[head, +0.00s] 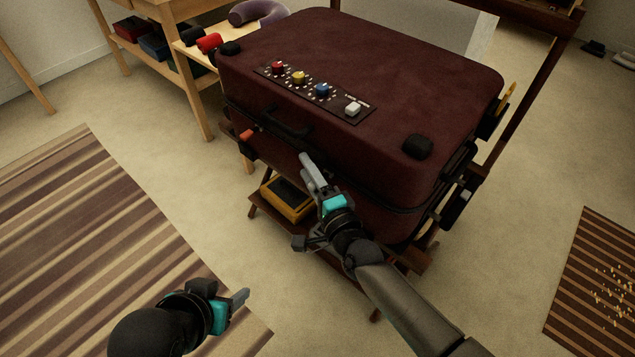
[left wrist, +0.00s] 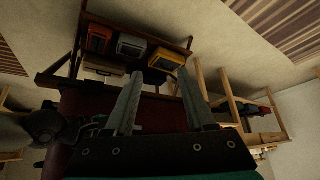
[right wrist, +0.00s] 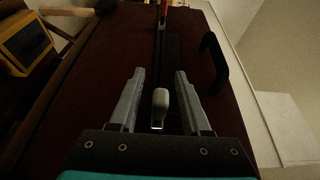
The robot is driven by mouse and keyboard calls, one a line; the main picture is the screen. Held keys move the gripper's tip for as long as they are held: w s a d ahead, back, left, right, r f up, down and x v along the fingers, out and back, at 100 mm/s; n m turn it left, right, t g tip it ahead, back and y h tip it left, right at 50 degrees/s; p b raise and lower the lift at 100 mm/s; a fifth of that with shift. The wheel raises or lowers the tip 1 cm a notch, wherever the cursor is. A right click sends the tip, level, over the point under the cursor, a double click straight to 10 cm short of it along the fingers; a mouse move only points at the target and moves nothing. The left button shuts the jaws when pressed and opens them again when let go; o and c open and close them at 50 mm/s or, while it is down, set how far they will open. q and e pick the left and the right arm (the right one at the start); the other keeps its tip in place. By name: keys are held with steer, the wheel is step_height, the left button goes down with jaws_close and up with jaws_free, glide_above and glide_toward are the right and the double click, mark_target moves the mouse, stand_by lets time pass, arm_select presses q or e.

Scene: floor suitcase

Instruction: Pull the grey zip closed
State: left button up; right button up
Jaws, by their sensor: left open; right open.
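The dark red suitcase (head: 390,65) lies flat with its lid down on a wooden stand. The grey zip pull (right wrist: 160,108) shows in the right wrist view, on the dark zip band along the suitcase's front side. My right gripper (head: 308,172) is open at that front side, its fingertips on either side of the pull; I cannot tell whether they touch it. In the head view the pull is hidden. An orange-red tab (head: 248,134) sits further left along the same side. My left gripper (head: 243,297) is open and empty, low and away from the suitcase.
A black handle (head: 285,127) sticks out beside the zip band. A yellow case (head: 288,199) is on the stand's lower shelf. Dials (head: 322,90) sit on the lid. A wooden shelf unit (head: 190,50) stands at the left. The floor around my left gripper is clear.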

steer(key=p+v, duration=0.1)
steer(key=v, duration=0.2)
steer(key=shift+s, duration=0.1)
arm_select(q)
step_height(320, 180, down, 7)
steer(key=s+a+g+p, duration=0.1)
steer(key=s+g+p, duration=0.1)
steer(key=p, duration=0.1)
steer(key=shift+a+g+y, duration=0.3)
steer(key=shift+a+y, duration=0.05)
steer(key=shift+y, duration=0.05)
arm_select(e)
steer(key=v, duration=1.2)
arm_select(q)
steer(key=shift+f, duration=0.1)
arm_select(e)
steer(key=shift+f, duration=0.1)
